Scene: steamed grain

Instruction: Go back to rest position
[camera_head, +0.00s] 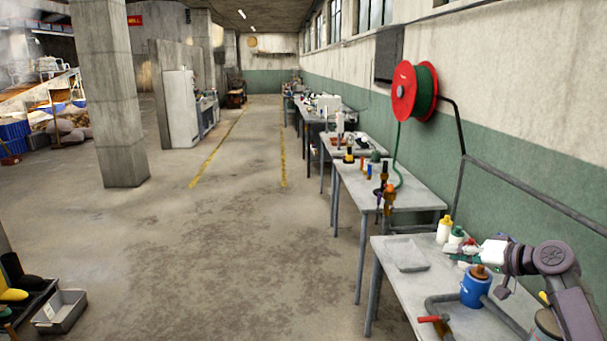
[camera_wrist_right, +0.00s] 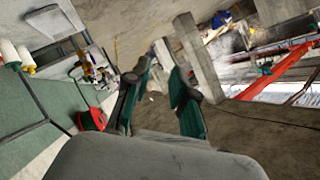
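My right arm reaches in from the lower right of the head view. My right gripper (camera_head: 463,254) is above the near grey table (camera_head: 440,275), close to the bottles and the blue container. In the right wrist view its two teal and black fingers (camera_wrist_right: 164,68) stand apart with nothing between them, so it is open and empty. The wrist view is tilted, with the floor and pillars beyond the fingers. My left arm and left gripper are not in view.
A red hose reel (camera_head: 404,91) hangs on the wall. Open floor (camera_head: 240,240) lies left of the tables.

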